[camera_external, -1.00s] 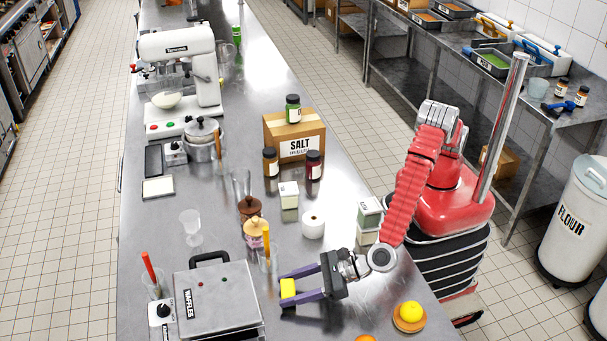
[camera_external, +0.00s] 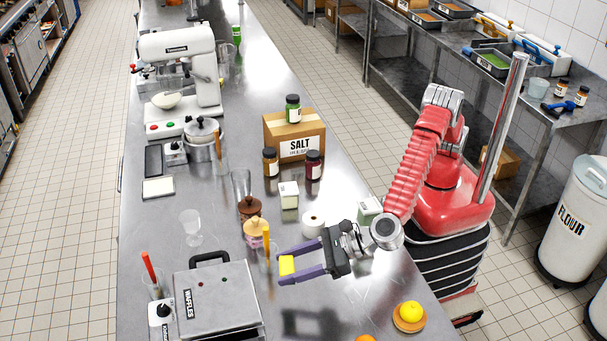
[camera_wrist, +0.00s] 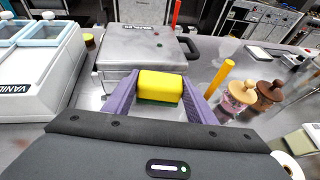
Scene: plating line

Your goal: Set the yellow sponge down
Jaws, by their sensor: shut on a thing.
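The yellow sponge (camera_external: 287,265) is held between the purple fingers of my gripper (camera_external: 292,264), above the steel counter (camera_external: 350,300). In the wrist view the sponge (camera_wrist: 160,87) is a yellow block with a green underside, with a purple finger against each end. My gripper (camera_wrist: 160,95) is shut on it. A shadow on the counter below and to the right of the gripper shows that it is raised.
The waffle maker (camera_external: 217,297) stands left of the sponge. A glass with an orange stick (camera_external: 267,245) and lidded jars (camera_external: 255,229) stand close behind it. A white roll (camera_external: 313,223) is behind my gripper.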

